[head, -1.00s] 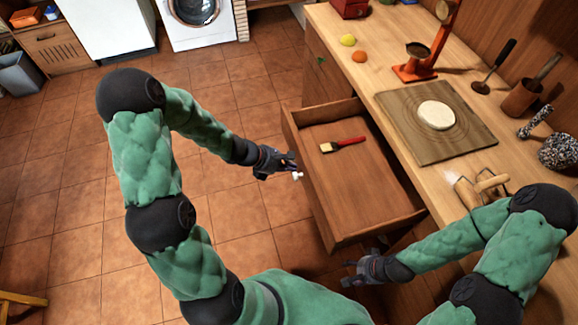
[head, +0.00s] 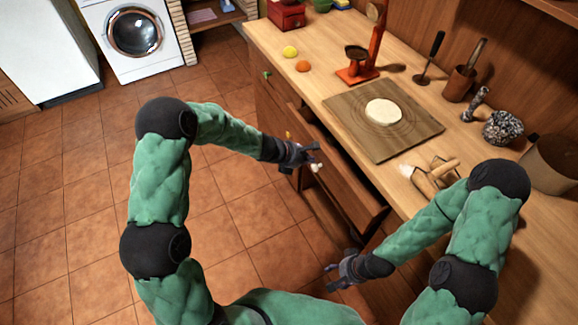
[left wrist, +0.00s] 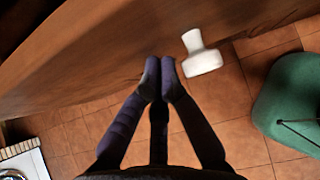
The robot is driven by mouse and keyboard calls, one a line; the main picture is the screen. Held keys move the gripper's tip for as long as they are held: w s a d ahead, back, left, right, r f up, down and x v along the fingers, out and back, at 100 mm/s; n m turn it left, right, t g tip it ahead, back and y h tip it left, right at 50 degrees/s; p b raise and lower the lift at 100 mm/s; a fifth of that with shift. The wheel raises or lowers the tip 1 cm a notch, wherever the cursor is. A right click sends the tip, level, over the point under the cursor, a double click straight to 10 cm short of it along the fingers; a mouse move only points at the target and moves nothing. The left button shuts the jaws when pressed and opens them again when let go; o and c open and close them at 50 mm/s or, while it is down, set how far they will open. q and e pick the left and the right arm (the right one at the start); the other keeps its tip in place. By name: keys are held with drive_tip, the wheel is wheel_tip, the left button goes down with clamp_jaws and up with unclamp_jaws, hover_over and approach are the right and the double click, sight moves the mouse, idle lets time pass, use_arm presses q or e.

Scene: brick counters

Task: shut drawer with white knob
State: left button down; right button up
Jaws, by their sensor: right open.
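My left gripper (head: 314,156) is at the drawer front beside the knob. In the left wrist view the fingertips (left wrist: 160,66) are together, against or very near the wood, left of the knob and not around it. My right gripper (head: 336,270) is open and empty, low in front of the cabinet.
Another drawer with a green knob (head: 267,73) is farther along. The tiled floor (head: 85,200) on the left is clear.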

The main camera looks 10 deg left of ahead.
use_arm(q)
drive_tip(key=w+d+p, duration=0.1)
drive_tip(key=w+d, duration=0.1)
drive_tip(key=w+d+p, duration=0.1)
drive_tip(key=w+d, duration=0.1)
drive_tip(key=d, duration=0.1)
drive_tip(key=shift+w+d, duration=0.25)
drive_tip(key=shift+w, duration=0.1)
use_arm(e)
wheel_tip(320, 180, up, 3)
drive_tip(key=shift+f, duration=0.2)
use_arm(q)
drive_tip(key=shift+r, duration=0.1)
